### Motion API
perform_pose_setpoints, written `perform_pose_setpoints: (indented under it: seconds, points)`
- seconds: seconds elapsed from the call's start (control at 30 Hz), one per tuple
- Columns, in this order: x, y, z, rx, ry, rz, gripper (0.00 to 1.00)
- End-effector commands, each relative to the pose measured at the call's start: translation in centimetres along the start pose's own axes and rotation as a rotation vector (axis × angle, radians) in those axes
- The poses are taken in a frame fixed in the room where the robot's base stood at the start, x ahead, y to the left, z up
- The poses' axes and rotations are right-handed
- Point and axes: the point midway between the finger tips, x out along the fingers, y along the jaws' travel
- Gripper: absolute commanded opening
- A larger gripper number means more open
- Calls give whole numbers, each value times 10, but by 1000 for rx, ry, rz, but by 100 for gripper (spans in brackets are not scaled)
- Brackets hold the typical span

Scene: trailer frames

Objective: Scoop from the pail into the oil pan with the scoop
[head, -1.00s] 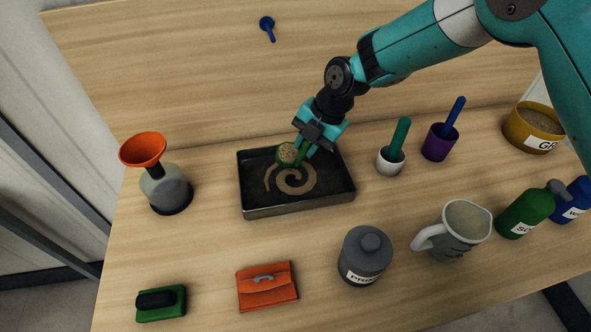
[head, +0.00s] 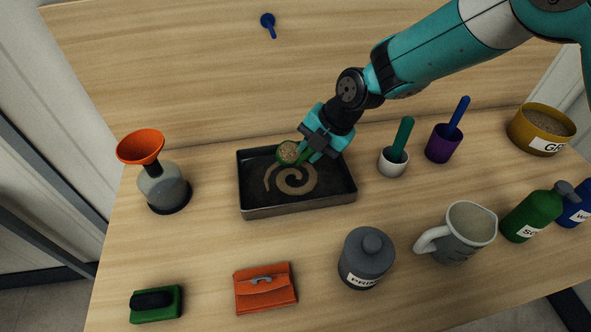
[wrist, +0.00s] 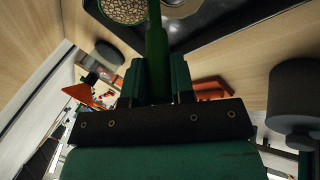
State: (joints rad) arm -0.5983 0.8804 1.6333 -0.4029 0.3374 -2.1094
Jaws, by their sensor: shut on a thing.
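The green scoop (head: 287,152) is held by its handle in my gripper (head: 310,152), over the back part of the oil pan. Its bowl has tan grainy stuff in it and faces up. In the wrist view the scoop's handle (wrist: 157,55) runs between my fingers (wrist: 155,85), and the filled bowl shows at the top. The oil pan (head: 300,210) is a dark rectangular tray with a tan spiral on its floor. The pail (head: 523,138) is a mustard-yellow round tub at the right, full of similar grainy stuff, its label partly readable as "G".
A white cup (head: 392,165) and a purple cup (head: 438,150) stand right. A grey canister (head: 366,258), a jug (head: 465,235), an orange case (head: 265,290) and bottles (head: 530,215) line the front.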

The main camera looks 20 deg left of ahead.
Motion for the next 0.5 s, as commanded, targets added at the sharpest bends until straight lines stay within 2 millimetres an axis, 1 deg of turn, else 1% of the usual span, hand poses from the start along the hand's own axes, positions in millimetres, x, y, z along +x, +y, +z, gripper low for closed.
perform_pose_setpoints:
  seconds: [0.5]
  points:
    - [4,1,-5,-23,-16,32,0]
